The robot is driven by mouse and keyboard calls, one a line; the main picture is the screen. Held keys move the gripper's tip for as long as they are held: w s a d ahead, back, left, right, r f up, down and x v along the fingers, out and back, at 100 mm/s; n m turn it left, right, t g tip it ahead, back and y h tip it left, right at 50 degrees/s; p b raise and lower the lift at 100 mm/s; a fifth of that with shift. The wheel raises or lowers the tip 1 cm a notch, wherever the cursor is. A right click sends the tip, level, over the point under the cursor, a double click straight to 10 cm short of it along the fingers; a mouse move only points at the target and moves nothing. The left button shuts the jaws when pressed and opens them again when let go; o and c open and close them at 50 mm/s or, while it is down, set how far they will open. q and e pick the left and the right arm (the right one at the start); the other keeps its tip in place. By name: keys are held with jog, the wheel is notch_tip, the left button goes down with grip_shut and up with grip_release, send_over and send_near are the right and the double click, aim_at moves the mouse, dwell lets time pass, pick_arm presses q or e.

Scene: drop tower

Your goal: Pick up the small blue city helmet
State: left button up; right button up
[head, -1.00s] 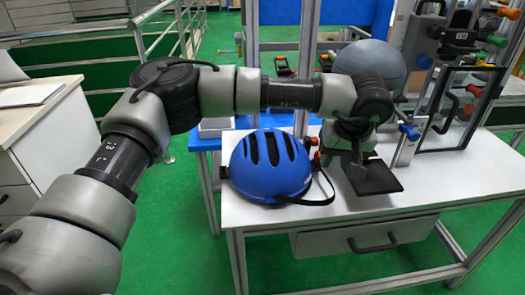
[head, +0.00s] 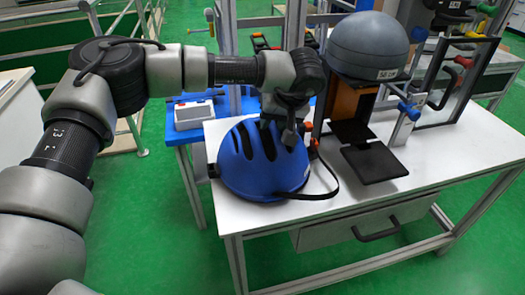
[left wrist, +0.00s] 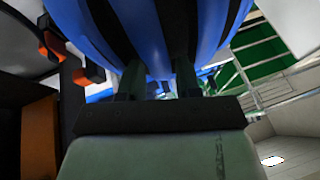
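The blue helmet (head: 262,165) has black vents and a black strap, and rests on the white table at its left end. My left gripper (head: 279,130) is just above the helmet's top right part, fingers pointing down. In the left wrist view the helmet (left wrist: 150,28) fills the top, close to the fingertips (left wrist: 158,72). The two fingers are apart, with blue shell beyond them. Whether they touch the helmet is not clear. My right gripper is not in view.
Right of the helmet, a grey half-dome (head: 368,46) sits above an orange-brown stand (head: 350,103) with a black plate (head: 374,162). A metal post rises behind the helmet. A blue side table (head: 178,135) stands at the left. The white table's front (head: 330,207) is clear.

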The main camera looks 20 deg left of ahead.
pick_arm(q)
jog(key=x, duration=0.3)
jog(key=shift+a+f, duration=0.1)
jog(key=shift+f, duration=0.05)
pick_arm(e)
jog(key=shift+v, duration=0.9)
pick_arm(q)
jog(key=shift+c, duration=0.3)
grip_shut()
